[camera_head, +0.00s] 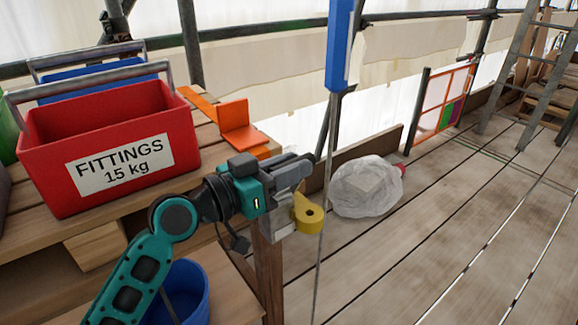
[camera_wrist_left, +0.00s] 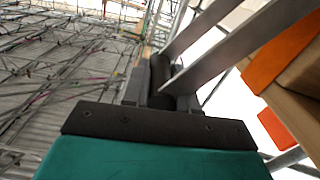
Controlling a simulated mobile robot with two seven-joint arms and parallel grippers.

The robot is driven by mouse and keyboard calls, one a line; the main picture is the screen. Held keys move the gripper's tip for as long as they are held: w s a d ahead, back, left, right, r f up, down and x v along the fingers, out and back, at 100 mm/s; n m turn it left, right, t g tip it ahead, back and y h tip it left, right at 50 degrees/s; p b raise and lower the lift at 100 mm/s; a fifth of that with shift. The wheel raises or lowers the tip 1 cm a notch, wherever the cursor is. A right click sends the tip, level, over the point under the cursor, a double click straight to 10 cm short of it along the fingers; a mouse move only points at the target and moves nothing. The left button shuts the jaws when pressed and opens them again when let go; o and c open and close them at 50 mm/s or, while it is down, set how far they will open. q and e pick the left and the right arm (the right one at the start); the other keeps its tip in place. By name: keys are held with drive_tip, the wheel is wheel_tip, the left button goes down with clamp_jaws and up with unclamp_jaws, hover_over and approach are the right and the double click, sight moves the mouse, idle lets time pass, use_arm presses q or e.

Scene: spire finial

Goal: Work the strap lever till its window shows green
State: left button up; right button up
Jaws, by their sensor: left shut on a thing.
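My left gripper (camera_head: 300,173) comes in from the left over the bench's right end. Its grey fingers are shut on a dark bar, which I take for the strap lever; the bar shows as a dark cylinder (camera_wrist_left: 160,78) between the fingers in the left wrist view. Just below the fingers in the head view is a yellow part with a round hole (camera_head: 309,214), beside a pale grey body (camera_head: 280,222). The fingers hide much of the lever. I cannot make out the window or its colour. My right gripper is out of view.
A red "FITTINGS 15 kg" box (camera_head: 105,140) and an orange bracket (camera_head: 238,125) rest on the wooden bench. A blue bucket (camera_head: 190,285) is below. A thin upright rod with a blue top (camera_head: 340,45) stands close right. A clear bag (camera_head: 367,188) lies on the planks.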

use_arm(q)
drive_tip(key=shift+f, duration=0.1)
clamp_jaws()
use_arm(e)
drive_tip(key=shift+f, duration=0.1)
use_arm(q)
drive_tip(key=s+d+f+m+b, duration=0.1)
drive_tip(key=m, duration=0.1)
drive_tip(key=s+f+m+b, duration=0.1)
drive_tip(key=shift+s+d+m, duration=0.3)
drive_tip(key=shift+d+m, duration=0.1)
drive_tip(key=o, duration=0.8)
unclamp_jaws()
drive_tip(key=shift+o, duration=0.7)
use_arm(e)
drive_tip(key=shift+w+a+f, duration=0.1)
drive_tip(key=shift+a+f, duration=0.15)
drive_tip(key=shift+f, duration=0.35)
